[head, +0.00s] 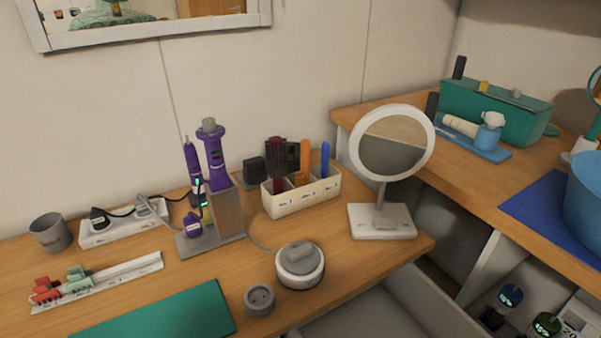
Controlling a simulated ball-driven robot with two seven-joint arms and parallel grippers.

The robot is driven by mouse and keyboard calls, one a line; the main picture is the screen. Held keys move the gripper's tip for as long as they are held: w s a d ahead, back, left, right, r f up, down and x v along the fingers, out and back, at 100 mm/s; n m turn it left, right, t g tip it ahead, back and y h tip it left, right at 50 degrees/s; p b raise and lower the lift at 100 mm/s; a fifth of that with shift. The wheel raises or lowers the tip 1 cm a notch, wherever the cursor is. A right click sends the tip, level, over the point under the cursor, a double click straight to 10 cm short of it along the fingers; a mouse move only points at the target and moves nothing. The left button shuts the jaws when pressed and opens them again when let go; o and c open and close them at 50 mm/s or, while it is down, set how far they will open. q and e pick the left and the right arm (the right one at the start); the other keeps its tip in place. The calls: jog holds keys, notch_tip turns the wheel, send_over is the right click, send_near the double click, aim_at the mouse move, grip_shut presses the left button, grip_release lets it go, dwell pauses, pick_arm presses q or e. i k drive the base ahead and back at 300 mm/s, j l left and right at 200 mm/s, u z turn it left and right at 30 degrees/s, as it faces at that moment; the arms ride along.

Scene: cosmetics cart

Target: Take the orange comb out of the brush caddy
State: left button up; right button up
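The orange comb (305,158) stands upright in the white brush caddy (301,200) on the wooden cart top. A dark red brush (276,160) stands to its left in the caddy, with a black brush (291,158) beside and behind it. A blue comb or handle (325,158) stands to the right of the orange comb. The lower end of the orange comb is hidden by the caddy wall. Neither of my grippers shows in the head view.
A round mirror on a stand (381,222) is close to the caddy's right. A grey holder with purple styling tools (216,215) is at its left. A round lidded jar (300,265) and a small grey cup (259,299) stand in front. A green mat (165,318) lies front left.

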aim_at(302, 178)
jog(key=k+j+z, duration=0.1)
jog(key=j+z, duration=0.3)
jog(key=k+j+z, duration=0.2)
jog(key=j+z, duration=0.25)
jog(key=k+j+z, duration=0.2)
jog(key=z, duration=0.2)
